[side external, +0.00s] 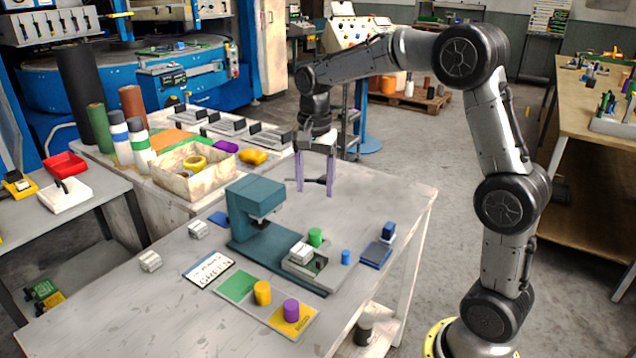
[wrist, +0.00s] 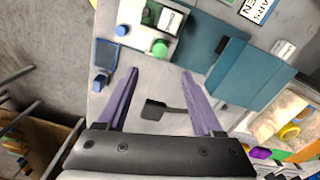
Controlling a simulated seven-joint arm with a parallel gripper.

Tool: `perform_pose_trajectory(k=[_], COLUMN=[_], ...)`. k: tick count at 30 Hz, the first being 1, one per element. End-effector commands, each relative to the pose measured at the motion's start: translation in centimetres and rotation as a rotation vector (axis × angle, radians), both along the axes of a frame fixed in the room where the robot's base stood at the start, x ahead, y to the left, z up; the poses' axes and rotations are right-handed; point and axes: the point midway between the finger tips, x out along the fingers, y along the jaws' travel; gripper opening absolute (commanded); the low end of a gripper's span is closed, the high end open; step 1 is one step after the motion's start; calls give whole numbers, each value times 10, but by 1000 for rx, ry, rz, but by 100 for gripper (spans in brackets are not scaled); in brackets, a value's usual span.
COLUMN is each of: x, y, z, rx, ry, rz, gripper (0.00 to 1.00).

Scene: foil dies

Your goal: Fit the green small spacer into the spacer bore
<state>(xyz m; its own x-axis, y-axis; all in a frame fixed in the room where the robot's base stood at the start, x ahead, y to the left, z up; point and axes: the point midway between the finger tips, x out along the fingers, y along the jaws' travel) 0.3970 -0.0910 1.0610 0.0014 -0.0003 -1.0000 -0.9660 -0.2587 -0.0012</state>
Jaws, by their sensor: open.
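The green small spacer (side external: 315,237) is a short upright cylinder at the far edge of the pale fixture block (side external: 296,268). It also shows in the wrist view (wrist: 159,48), at the fixture's near edge. The fixture has a dark recess (side external: 320,264) beside a white block; I cannot tell for sure that this is the spacer bore. My gripper (side external: 315,191) is above the table, behind the spacer, with its purple fingers spread and nothing held. In the wrist view my gripper (wrist: 160,72) points towards the spacer, which lies beyond the fingertips.
A teal press (side external: 255,215) stands left of the fixture. A blue cylinder (side external: 346,257) and a blue pad (side external: 376,256) are to its right. A dark flat tool (wrist: 165,109) lies on the table between my fingers. Yellow (side external: 262,293) and purple (side external: 291,311) cylinders stand in front.

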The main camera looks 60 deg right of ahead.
Motion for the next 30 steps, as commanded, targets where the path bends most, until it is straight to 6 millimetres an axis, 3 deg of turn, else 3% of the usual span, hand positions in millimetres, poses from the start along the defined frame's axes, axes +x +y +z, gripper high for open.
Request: perform_pose_trajectory(k=[5, 10, 14, 21, 25, 30], x=[-17, -70, -119, -198, -222, -233], y=[12, 40, 61, 84, 89, 91], z=[19, 49, 59, 49, 37, 30], rx=[-10, -53, -107, -236, -292, -322], ry=[-39, -144, -230, -362, -401, -419], rz=[99, 385, 642, 1063, 1206, 1280], gripper=[68, 68, 68, 68, 68, 68])
